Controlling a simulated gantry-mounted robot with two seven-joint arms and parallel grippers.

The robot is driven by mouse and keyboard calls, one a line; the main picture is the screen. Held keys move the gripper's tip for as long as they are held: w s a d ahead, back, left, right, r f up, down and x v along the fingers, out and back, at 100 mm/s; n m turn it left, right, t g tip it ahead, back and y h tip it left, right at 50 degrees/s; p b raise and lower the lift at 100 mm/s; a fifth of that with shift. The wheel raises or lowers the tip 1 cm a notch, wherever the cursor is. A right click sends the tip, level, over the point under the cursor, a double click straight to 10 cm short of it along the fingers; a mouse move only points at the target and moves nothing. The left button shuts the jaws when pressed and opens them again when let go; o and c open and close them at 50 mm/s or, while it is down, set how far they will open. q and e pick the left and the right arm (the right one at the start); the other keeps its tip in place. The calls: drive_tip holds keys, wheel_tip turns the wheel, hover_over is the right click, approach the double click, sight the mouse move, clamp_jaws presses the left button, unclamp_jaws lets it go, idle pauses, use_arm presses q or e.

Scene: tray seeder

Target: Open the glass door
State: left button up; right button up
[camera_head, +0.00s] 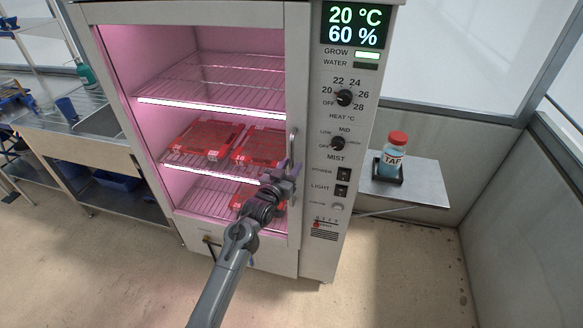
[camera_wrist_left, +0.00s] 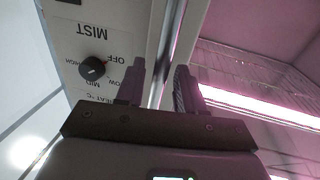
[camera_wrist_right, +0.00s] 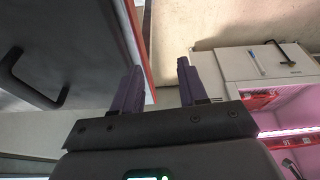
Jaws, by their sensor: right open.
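The glass door (camera_head: 297,62) is the pale-framed front of the pink-lit cabinet and looks closed. Its vertical metal handle (camera_head: 292,143) is on the right side of the frame. My left gripper (camera_head: 284,172) is at the lower part of this handle. In the left wrist view my left gripper (camera_wrist_left: 160,75) has its two fingers apart, with a metal bar along the door edge between them; whether they press on it I cannot tell. My right gripper (camera_wrist_right: 162,75) is open and empty in the right wrist view, and it is not seen in the head view.
Red trays (camera_head: 205,141) lie on the wire shelves inside. The control panel (camera_head: 325,225) with knobs and switches stands right of the door. A TAP bottle (camera_head: 394,150) stands on a side shelf (camera_head: 428,180). A sink bench (camera_head: 95,140) is at left. Floor in front is clear.

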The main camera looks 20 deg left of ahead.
use_arm(q)
drive_tip(key=shift+w, duration=0.55)
drive_tip(key=shift+c, duration=0.4)
clamp_jaws()
